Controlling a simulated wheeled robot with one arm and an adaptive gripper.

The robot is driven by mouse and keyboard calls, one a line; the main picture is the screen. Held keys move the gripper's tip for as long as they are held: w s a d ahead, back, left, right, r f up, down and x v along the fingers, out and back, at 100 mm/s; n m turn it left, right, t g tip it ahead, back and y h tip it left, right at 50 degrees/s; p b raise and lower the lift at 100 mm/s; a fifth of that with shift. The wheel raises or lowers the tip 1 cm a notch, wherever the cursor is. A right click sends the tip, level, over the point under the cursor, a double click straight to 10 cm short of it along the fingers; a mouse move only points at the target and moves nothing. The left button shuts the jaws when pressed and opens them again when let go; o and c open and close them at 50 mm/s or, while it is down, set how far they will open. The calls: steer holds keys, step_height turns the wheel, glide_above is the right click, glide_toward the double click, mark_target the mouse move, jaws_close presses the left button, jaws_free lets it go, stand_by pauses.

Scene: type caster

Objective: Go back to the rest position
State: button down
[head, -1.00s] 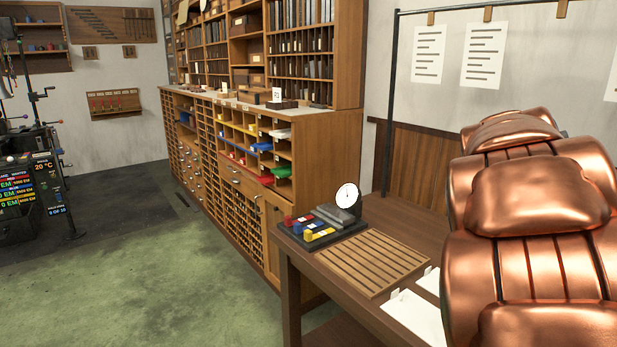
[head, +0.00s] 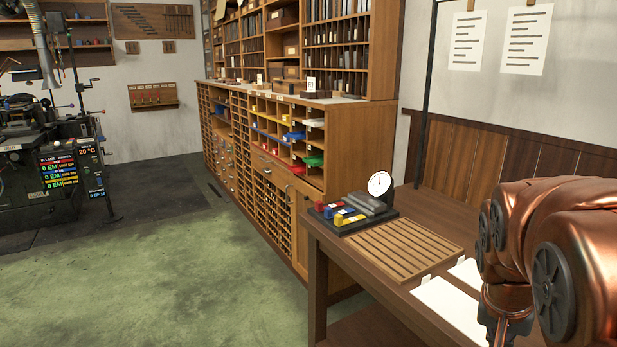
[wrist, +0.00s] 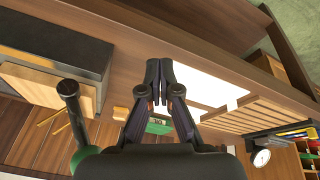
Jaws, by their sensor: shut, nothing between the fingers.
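My gripper (wrist: 158,72) shows in the wrist view with its two black fingers together and nothing between them. It hangs over the brown wooden table, with white sheets of paper (wrist: 200,83) behind the fingertips. In the head view my copper-coloured arm fills the right edge, bent downward over the near end of the table (head: 400,205). The gripper's fingers are out of sight there, below the picture's edge.
On the table are a slatted wooden board (head: 390,248), a dark tray with coloured blocks (head: 344,222), a round dial (head: 380,184) and white sheets (head: 448,305). A wooden cabinet (head: 365,150) stands behind. The green floor (head: 170,270) at left is clear.

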steer(key=s+a+f+n+g+y+b, duration=0.4)
steer(key=s+a+f+n, duration=0.3)
steer(key=s+a+f, duration=0.9)
step_height(320, 180, up, 21)
steer(key=s+d+h+p, duration=0.1)
steer(key=p, duration=1.7)
steer(key=shift+s+d+r, duration=0.15)
steer(key=shift+s, duration=0.1)
